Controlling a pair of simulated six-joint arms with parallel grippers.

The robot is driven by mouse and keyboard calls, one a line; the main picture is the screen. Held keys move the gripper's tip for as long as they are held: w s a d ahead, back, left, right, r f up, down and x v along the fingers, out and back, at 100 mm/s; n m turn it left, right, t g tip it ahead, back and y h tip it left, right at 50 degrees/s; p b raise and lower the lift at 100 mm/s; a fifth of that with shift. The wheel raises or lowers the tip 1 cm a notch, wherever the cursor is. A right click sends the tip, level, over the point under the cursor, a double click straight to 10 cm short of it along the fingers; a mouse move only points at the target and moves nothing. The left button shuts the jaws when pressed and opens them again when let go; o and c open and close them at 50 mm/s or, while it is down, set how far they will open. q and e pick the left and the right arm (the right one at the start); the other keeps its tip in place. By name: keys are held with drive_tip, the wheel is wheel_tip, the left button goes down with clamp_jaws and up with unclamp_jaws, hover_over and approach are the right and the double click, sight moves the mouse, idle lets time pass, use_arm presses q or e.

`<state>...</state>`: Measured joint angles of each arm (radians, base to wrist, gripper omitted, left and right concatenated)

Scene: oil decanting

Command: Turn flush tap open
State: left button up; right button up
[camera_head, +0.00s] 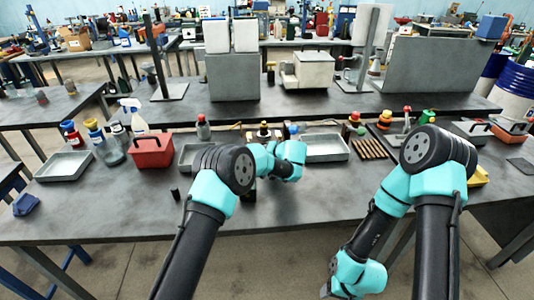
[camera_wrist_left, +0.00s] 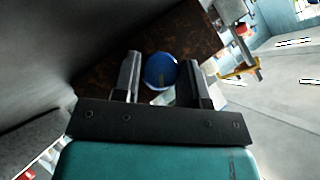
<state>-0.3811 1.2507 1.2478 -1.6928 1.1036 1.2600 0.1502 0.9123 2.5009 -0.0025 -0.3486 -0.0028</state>
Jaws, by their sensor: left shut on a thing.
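In the left wrist view a round blue tap knob (camera_wrist_left: 161,71) sits between the two dark fingers of my left gripper (camera_wrist_left: 162,78), which is shut on it. A rusty brown surface (camera_wrist_left: 115,85) lies behind the knob. In the head view my left arm reaches to the middle of the bench, and its wrist hides the fingers. A small blue thing (camera_head: 293,128) shows just beyond that wrist; I cannot tell if it is the same knob. My right arm hangs low at the front right, and its fingers are not visible.
On the grey bench (camera_head: 110,215), a red box (camera_head: 152,150), bottles and a grey tray (camera_head: 65,166) stand left. Another tray (camera_head: 325,148) and brass pieces (camera_head: 368,149) lie right of my left wrist. The bench front between my arms is clear.

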idle(0.3)
use_arm(q)
drive_tip(key=o, duration=0.9)
drive_tip(key=shift+s+d, duration=0.1)
drive_tip(key=v, duration=1.7)
drive_tip(key=shift+s+d+f, duration=0.1)
drive_tip(key=shift+d+f, duration=0.1)
drive_tip(key=shift+d, duration=0.05)
